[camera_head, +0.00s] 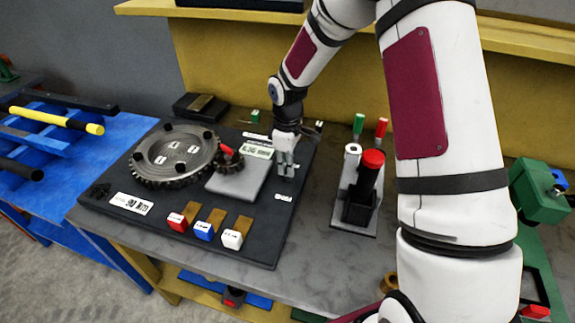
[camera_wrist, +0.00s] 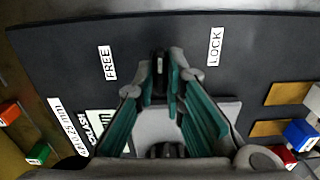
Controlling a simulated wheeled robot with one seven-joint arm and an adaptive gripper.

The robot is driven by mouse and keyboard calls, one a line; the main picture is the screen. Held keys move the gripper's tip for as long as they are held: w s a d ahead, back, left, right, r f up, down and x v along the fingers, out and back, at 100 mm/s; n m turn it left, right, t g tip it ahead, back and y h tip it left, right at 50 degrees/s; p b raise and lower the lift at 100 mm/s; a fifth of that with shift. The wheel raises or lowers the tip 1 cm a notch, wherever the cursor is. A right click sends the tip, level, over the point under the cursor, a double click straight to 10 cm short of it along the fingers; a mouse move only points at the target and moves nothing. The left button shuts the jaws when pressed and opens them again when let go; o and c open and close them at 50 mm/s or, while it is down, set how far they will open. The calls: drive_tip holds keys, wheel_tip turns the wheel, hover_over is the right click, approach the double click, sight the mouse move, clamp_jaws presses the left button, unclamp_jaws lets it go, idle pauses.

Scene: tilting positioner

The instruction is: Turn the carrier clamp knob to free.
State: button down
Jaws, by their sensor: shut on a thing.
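My gripper (camera_head: 286,172) points down at the right side of the dark base plate (camera_head: 255,252). In the wrist view its teal-padded fingers (camera_wrist: 160,85) are closed on the small dark clamp knob (camera_wrist: 158,64), which has a pale mark on top. The fingers hide most of the knob, so its exact angle is hard to tell. It sits between the white FREE label (camera_wrist: 107,62) on the left and the white LOCK label (camera_wrist: 216,46) on the right. In the head view the gripper hides the knob.
A large toothed disc (camera_head: 175,152) and a small gear (camera_head: 229,163) by a grey block (camera_head: 240,185) stand left of my gripper. Red, blue (camera_head: 204,231) and white blocks line the plate's front. A black holder with a red-topped cylinder (camera_head: 372,160) stands to the right.

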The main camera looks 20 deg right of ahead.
drive_tip(key=shift+n, duration=0.4)
drive_tip(key=c, duration=1.7)
unclamp_jaws()
drive_tip(key=shift+o, duration=0.2)
wheel_tip(320, 180, up, 12)
